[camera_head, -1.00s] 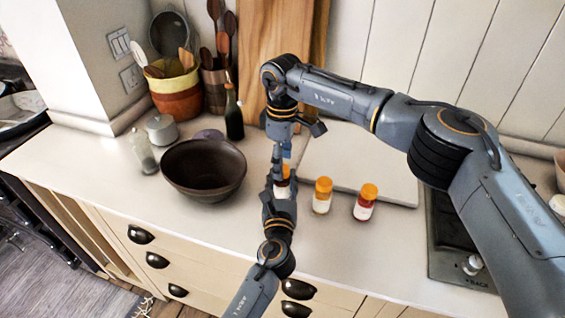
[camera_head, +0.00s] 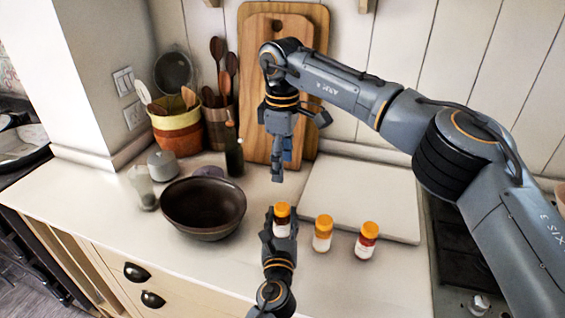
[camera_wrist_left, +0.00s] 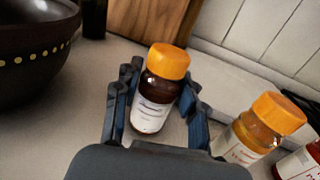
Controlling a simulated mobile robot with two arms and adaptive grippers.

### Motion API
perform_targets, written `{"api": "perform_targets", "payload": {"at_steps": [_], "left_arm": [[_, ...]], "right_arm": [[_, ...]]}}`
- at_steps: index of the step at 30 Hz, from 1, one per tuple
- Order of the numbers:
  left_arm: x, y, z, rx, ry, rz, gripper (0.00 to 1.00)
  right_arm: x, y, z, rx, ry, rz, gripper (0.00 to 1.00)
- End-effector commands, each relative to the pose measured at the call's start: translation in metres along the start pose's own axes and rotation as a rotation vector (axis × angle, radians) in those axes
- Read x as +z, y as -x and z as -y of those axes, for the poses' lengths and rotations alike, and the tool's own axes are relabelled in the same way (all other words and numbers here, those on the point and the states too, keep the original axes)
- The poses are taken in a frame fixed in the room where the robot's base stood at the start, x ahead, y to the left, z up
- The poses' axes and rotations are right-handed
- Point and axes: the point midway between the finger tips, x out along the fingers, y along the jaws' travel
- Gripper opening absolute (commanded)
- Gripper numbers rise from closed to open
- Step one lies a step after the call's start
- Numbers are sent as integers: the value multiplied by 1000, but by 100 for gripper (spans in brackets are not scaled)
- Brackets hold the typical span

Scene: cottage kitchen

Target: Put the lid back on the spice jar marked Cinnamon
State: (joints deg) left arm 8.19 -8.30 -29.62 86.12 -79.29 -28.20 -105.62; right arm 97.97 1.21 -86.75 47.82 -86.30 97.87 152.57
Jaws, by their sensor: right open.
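A small jar with dark brown contents and a white label (camera_head: 282,229) stands upright on the counter, also in the left wrist view (camera_wrist_left: 152,108). Its orange lid (camera_head: 282,210) sits on its top, and in the left wrist view the lid (camera_wrist_left: 168,61) looks level with the jar. The label is too small to read. My right gripper (camera_head: 278,172) is open and empty, pointing down, above and behind the jar and clear of the lid.
Two more orange-lidded jars, one yellowish (camera_head: 322,234) and one red (camera_head: 366,241), stand to the right. A dark bowl (camera_head: 204,210) is on the left. A pale board (camera_head: 362,195) lies behind; a dark bottle (camera_head: 234,155) and utensil pots stand at the back.

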Motion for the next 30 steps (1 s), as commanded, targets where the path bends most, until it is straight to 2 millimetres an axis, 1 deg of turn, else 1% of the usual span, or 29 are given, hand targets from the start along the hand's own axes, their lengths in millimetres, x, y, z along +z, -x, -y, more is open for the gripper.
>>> {"api": "perform_targets", "payload": {"at_steps": [1,2,3,11,14,17,24,27,30], "left_arm": [[0,0,0,0,0,0,56],[0,0,0,0,0,0,62],[0,0,0,0,0,0,64],[0,0,0,0,0,0,64],[-1,5,0,0,0,-1,64],[-2,18,0,0,-1,-2,64],[-2,70,0,-1,0,-3,64],[-1,89,0,-1,1,-3,64],[-1,104,0,0,-2,-2,64]], "right_arm": [[0,0,0,0,0,0,62],[0,0,0,0,0,0,62],[0,0,0,0,0,0,62],[0,0,0,0,0,0,62],[0,0,0,0,0,0,62],[0,0,0,0,-1,0,62],[0,0,0,0,0,0,62],[0,0,0,0,0,0,62],[0,0,0,0,0,0,62]]}}
